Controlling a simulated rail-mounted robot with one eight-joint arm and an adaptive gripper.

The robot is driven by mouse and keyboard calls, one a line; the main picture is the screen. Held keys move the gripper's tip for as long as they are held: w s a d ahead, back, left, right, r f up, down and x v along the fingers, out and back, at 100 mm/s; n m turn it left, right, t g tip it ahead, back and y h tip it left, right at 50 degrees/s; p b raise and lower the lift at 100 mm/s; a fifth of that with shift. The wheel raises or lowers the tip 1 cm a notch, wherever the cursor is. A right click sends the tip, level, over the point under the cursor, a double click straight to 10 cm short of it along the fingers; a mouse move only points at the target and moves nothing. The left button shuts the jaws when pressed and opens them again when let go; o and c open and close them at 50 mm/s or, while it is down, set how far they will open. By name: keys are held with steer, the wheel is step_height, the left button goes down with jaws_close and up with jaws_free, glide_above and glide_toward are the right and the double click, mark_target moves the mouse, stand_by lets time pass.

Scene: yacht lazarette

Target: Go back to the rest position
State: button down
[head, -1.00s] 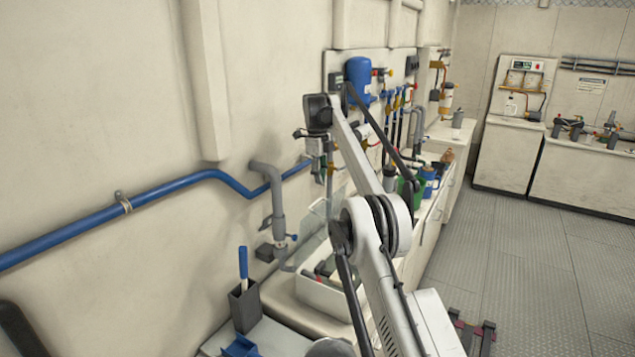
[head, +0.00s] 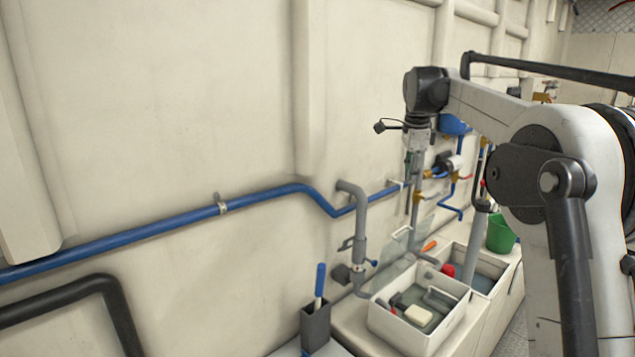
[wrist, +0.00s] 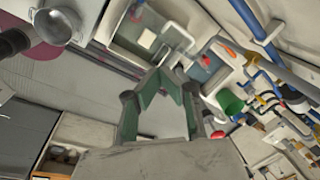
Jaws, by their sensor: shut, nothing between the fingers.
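My gripper (wrist: 164,77) is in the middle of the wrist view, with its dark green-grey fingers meeting and nothing held between them. In the head view my arm reaches in from the right. Its dark wrist is high in front of the wall, and the gripper hangs below it, thin and hard to make out against the pipes. In the wrist view the gripper is above the counter and its basins, apart from them.
A white bin (head: 385,325) with several small items stands on the counter. A green bucket (head: 501,234) is behind it, near my arm. A dark holder (head: 316,326) with a blue-handled tool stands at the front. A blue pipe (head: 265,195) runs along the wall.

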steer(key=s+a+f+n+t+b, duration=0.15)
steer(key=s+n, duration=0.35)
steer(key=s, duration=0.7)
steer(key=s+a+n+t+b, duration=0.15)
steer(key=s+n, duration=0.35)
steer(key=s, duration=0.8)
steer(key=s+a+f+n+t+b, duration=0.1)
steer(key=s+f+n, duration=0.7)
steer(key=s+f, duration=0.9)
steer(key=s+a+t, duration=0.1)
steer(key=s, duration=0.3)
steer(key=shift+s+f, duration=0.25)
steer(key=shift+f, duration=0.05)
